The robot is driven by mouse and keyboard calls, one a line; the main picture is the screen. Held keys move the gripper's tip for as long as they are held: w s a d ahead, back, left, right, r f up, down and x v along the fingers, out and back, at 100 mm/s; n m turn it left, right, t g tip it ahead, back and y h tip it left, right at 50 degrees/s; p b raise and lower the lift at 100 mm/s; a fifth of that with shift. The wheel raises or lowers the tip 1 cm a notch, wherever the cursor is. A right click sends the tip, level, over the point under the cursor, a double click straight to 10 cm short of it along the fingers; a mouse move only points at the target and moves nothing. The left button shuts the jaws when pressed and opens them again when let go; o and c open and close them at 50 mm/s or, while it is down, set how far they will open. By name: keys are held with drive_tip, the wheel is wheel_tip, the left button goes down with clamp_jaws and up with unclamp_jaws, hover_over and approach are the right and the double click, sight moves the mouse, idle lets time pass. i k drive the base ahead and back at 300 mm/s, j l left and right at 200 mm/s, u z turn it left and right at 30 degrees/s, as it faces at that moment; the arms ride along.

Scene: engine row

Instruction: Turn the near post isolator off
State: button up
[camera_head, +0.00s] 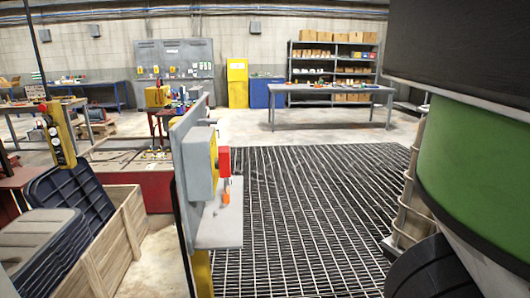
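The nearest post stands left of centre, with a yellow lower part (202,274) and a grey upright panel (185,135) seen nearly edge-on. A yellow isolator box (199,166) is fixed to the panel. A red part (224,162) sticks out from the box's right side, and a small orange piece (226,194) hangs below it. The isolator's face is turned away to the right, so I cannot tell its switch position. A light grey plate (219,228) shows under the box. My gripper is not in view.
A wooden crate (92,262) with black bins (45,240) stands at the left. Floor grating (310,215) right of the post is clear. A grey table (330,91) and shelving stand behind. A large green-and-black body fills the right edge.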

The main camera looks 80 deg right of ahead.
sight(222, 163)
drive_tip(key=z, duration=1.25)
